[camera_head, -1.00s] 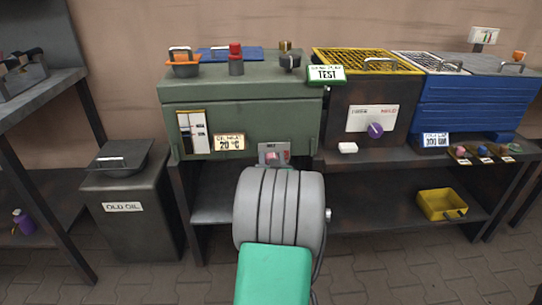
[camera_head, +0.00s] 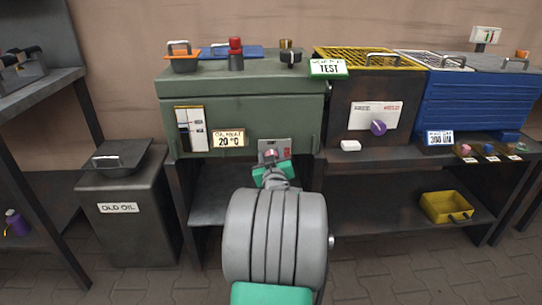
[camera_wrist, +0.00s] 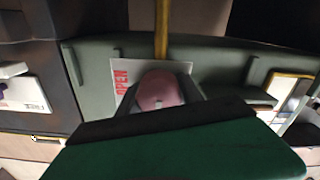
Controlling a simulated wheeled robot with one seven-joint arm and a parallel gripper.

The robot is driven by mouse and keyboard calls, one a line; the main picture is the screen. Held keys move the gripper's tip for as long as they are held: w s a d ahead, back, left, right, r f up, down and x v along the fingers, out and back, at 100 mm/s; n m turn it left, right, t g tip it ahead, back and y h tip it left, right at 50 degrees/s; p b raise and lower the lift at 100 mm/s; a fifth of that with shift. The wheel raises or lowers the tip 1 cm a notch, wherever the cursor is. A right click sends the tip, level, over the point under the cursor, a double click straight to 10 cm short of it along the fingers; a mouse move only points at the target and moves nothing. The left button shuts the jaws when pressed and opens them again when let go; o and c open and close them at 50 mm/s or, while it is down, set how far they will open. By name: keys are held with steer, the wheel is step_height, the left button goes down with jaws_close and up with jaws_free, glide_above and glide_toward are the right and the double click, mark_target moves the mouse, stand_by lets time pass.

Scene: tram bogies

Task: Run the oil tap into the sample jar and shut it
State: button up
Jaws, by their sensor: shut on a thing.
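The oil tap's pinkish-red round knob (camera_wrist: 157,88) sits on a pale plate (camera_wrist: 122,78) with red lettering "OPEN". This plate is also on the front of the green oil cabinet (camera_head: 258,108) in the head view, low and right of centre. My gripper (camera_wrist: 158,103) is shut on the tap knob, its dark jaws around it; in the head view my gripper (camera_head: 269,160) is at the plate. A yellow-brown strip (camera_wrist: 161,35) runs from behind the knob in the wrist view; I cannot tell whether it is oil or a pipe. I cannot make out the sample jar.
A label reading 20 °C (camera_head: 229,139) is left of the tap. An OLD OIL bin (camera_head: 128,225) stands left. A yellow tray (camera_head: 446,206) lies on the lower shelf. My arm hides the space below the tap.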

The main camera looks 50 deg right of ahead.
steer(key=o, duration=1.4)
steer(key=shift+c, duration=0.2)
steer(key=p+v, duration=0.2)
steer(key=v, duration=0.5)
steer(key=shift+s+a, duration=0.25)
steer(key=shift+a, duration=0.05)
